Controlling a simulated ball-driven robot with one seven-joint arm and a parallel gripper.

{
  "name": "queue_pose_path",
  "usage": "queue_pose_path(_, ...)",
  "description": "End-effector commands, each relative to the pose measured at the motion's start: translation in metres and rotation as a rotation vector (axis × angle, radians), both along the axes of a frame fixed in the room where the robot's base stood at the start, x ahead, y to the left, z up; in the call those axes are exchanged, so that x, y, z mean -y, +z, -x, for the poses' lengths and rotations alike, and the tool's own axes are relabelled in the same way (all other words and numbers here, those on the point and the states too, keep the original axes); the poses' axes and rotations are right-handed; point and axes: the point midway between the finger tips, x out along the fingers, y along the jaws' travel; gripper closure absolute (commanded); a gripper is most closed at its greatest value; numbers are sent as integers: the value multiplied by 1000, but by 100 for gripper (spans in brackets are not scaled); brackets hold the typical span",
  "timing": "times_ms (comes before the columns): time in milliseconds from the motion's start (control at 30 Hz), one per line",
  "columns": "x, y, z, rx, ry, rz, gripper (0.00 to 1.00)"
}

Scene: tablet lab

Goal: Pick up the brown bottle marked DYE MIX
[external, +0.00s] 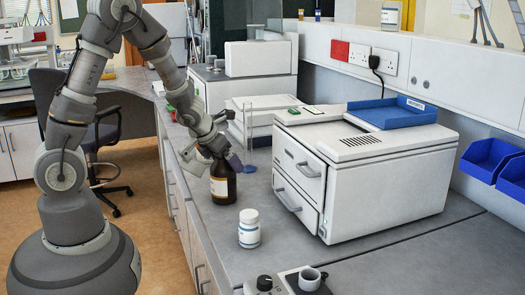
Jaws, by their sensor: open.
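A brown bottle (223,186) with a pale label stands upright on the grey bench, near its front edge. The label's writing is too small to read. My gripper (222,163) is at the top of the bottle, coming down from the upper left. It is open, and its fingers hide the bottle's cap and neck. I cannot tell whether the fingers touch the bottle.
A white jar (249,229) stands in front of the bottle. A large white machine (385,195) with drawers is to the right, a blue tray (392,113) on top. A white balance-like device (262,118) stands behind. Bare bench (300,258) lies in front of the machine.

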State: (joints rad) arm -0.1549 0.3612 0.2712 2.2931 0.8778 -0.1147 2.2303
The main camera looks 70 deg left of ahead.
Motion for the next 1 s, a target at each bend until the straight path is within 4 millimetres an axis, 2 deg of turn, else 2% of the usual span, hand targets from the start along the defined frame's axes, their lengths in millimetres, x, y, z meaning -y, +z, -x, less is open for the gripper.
queue_pose_path(200, 0, 0, 0, 1, 0, 0, 2)
queue_pose_path(633, 0, 1, 0, 0, 0, 0, 100)
queue_pose_path(1000, 0, 7, -1, 3, 0, 0, 100)
